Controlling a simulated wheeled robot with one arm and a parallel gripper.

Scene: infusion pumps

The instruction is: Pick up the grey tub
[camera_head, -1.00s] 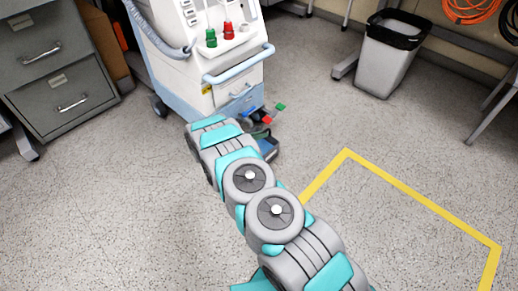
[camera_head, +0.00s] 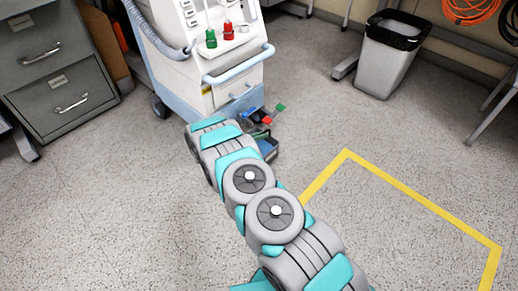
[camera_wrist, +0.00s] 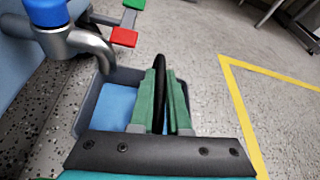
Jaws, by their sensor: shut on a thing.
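A grey tub (camera_wrist: 91,110) with a blue inside sits low beside the white and blue machine. In the head view it shows only in part (camera_head: 268,148), behind my arm. In the wrist view, my gripper (camera_wrist: 162,80) has two green fingers closed around a thin black curved bar (camera_wrist: 159,65) that rises over the tub. The bar looks like the tub's handle, but its joint to the tub is hidden. The fingers hide the tub's right part. I cannot tell whether the tub rests on the floor.
A grey metal tap-like part with a blue top (camera_wrist: 73,38) and red (camera_wrist: 124,37) and green (camera_wrist: 133,4) pieces stand close by the tub. The machine (camera_head: 225,70) is just behind. A grey bin (camera_head: 387,62) stands at the back right. The floor right is clear, with yellow tape (camera_head: 325,175).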

